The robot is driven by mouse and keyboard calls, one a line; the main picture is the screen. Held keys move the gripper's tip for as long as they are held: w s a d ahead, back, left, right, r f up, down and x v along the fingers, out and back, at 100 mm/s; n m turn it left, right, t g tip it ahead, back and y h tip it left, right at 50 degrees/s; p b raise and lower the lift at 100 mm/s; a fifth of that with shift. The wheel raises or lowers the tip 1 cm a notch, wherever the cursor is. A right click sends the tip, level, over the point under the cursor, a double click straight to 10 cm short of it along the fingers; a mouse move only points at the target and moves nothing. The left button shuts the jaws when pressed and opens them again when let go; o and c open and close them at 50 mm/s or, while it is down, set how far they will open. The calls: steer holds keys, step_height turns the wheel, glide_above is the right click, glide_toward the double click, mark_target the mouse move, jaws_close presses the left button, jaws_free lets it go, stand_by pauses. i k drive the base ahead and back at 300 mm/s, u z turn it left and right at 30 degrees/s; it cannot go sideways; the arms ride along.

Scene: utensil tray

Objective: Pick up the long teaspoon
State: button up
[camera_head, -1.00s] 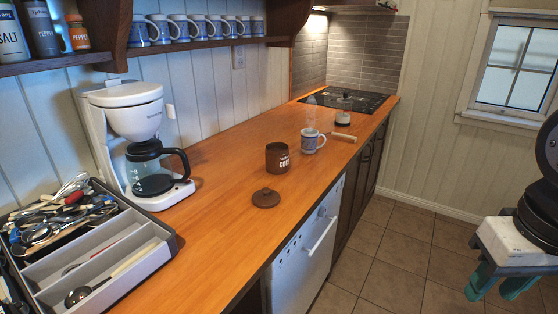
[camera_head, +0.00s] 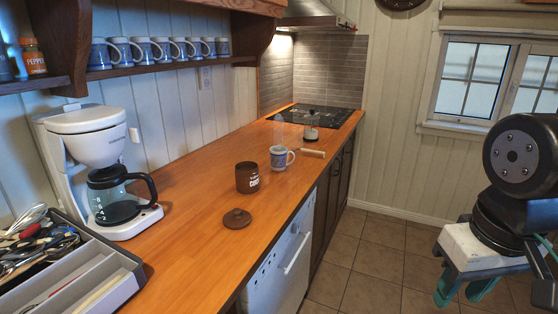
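The utensil tray (camera_head: 125,283) is at the lower left and is cut off by the frame edge. A long pale handle (camera_head: 100,292) lies in its front compartment, and its bowl end is out of frame. A thin utensil with some red (camera_head: 60,287) lies in the neighbouring compartment, partly cut off. A pile of mixed cutlery (camera_head: 35,243) fills the back compartment. I cannot tell which piece is the long teaspoon. My gripper (camera_head: 463,289) is at the far right over the floor, well away from the tray. Its teal fingers are apart, with nothing visible between them.
A coffee maker (camera_head: 95,170) stands beside the tray. A brown canister (camera_head: 247,178), a round lid (camera_head: 237,218), a mug (camera_head: 281,158) and a French press (camera_head: 311,131) stand along the wooden counter (camera_head: 185,215). A shelf of mugs (camera_head: 150,50) hangs above. The tiled floor is clear.

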mark_target(303, 150)
steer(key=z, duration=0.2)
steer(key=i, duration=0.4)
steer(key=z, duration=0.55)
steer(key=i, duration=2.25)
steer(key=u, duration=0.75)
